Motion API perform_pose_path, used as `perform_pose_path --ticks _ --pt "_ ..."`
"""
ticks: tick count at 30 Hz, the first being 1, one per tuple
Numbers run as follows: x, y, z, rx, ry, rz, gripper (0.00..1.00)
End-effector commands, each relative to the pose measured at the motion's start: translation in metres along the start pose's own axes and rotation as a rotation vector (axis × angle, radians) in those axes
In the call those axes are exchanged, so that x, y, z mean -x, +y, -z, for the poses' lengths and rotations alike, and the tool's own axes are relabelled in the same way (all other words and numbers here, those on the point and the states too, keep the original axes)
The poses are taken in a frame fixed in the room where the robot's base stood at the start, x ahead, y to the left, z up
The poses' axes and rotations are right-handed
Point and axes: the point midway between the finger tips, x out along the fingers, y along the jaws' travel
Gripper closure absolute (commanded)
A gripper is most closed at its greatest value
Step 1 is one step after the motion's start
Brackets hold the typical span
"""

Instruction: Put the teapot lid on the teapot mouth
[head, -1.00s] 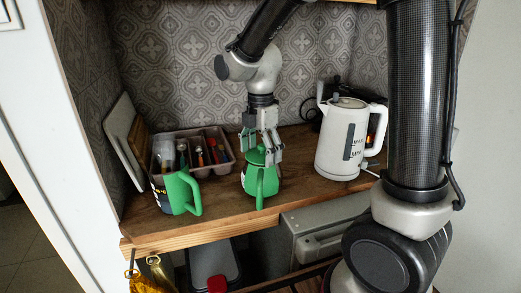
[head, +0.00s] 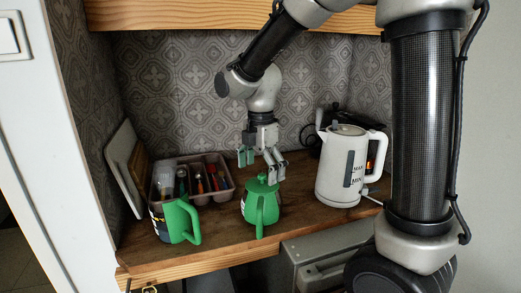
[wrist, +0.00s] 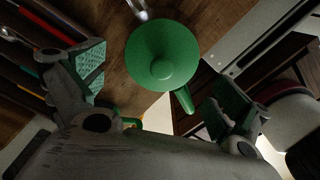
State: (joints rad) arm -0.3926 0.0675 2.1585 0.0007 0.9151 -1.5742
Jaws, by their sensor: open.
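The green teapot (head: 262,208) stands upright on the wooden shelf, its handle toward the front. The green lid (head: 262,183) sits on top of the teapot's mouth; in the wrist view the lid (wrist: 162,56) is a round green disc with a small knob, covering the mouth. Whether it is fully seated cannot be told. My gripper (head: 261,160) is open and empty, just above the lid, with its fingers spread apart. In the wrist view both green-padded fingers stand clear of the lid, one on each side.
A green-handled mug (head: 177,221) stands left of the teapot. Behind it is a cutlery tray (head: 229,190) with several utensils. A white kettle (head: 341,167) stands to the right. Boards (head: 123,165) lean at the left wall. An upper shelf edge (head: 190,17) crosses above.

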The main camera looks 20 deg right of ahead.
Motion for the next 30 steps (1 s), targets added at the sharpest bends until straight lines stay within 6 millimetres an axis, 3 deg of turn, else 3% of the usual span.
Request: perform_pose_path --ticks 9,15,21,23,26,30 --pt "0.074 0.001 0.000 0.000 0.000 -0.003 0.00" --pt "0.097 0.000 0.000 0.000 0.000 0.000 0.00" --pt "0.103 -0.004 -0.003 -0.030 0.000 -0.006 0.00" --pt "0.106 -0.015 -0.009 -0.109 0.001 -0.022 0.00" --pt "0.114 -0.050 -0.028 -0.379 0.008 -0.078 0.00" --pt "0.117 -0.122 -0.055 -0.938 0.052 -0.187 0.00"
